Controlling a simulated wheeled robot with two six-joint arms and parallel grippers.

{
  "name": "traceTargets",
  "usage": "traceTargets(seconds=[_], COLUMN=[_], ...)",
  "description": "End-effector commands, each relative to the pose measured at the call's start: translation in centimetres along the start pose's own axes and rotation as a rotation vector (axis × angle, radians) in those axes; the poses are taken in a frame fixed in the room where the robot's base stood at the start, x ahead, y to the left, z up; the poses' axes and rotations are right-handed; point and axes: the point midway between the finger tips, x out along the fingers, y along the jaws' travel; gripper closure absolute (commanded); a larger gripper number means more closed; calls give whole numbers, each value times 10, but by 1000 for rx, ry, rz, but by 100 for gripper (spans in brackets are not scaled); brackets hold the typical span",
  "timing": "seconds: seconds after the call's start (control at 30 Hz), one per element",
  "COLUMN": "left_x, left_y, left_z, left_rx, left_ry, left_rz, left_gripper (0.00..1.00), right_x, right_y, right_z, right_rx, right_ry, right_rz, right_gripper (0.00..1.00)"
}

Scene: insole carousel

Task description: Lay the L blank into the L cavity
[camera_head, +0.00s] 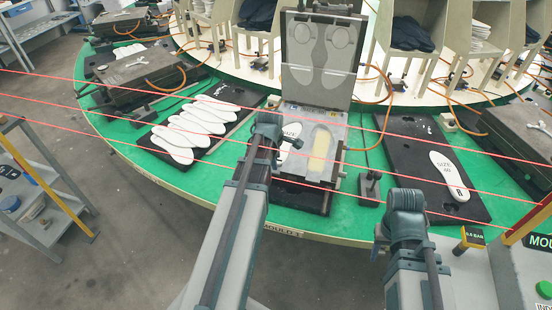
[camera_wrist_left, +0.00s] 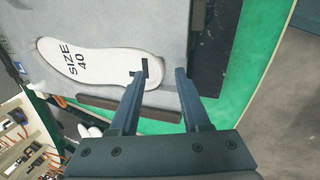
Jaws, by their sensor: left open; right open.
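The white L blank, marked SIZE 40 (camera_wrist_left: 85,62), lies in the left part of the grey mould (camera_wrist_left: 130,20). In the head view the blank (camera_head: 291,134) is partly hidden by my left arm. I cannot tell whether it is fully seated in the cavity. My left gripper (camera_wrist_left: 163,70) is open at the blank's end, one fingertip overlapping that end in the picture and the other beyond it. The cavity to its right (camera_head: 321,146) shows a yellowish inside. My right gripper (camera_head: 405,205) is over the green table's front edge, away from the mould; its fingers are not clearly visible.
The mould's lid (camera_head: 318,55) stands open behind. A white R blank (camera_head: 449,174) lies on a black board (camera_head: 405,150) at the right. Several white insoles (camera_head: 195,127) lie on a board at the left. Orange hoses run beside the mould.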

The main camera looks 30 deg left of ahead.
Motion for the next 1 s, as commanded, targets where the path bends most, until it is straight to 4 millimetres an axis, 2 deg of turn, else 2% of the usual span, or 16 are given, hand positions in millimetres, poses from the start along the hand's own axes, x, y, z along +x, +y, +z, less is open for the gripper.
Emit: traceTargets(seconds=[0.03,0.7,0.83,1.0], left_x=[-10,-114,-125,-128], left_y=[1,1,1,0], left_z=[0,0,0,0], left_rx=[0,0,0,0], left_ry=[0,0,0,0], left_rz=[0,0,0,0], left_gripper=[53,53,53,53], right_x=[-10,-109,-120,-122], right_y=[1,10,11,12], right_z=[1,6,7,7], right_rx=[0,0,-1,-1], right_ry=[0,0,0,0], right_rz=[0,0,0,0], right_gripper=[50,50,50,50])
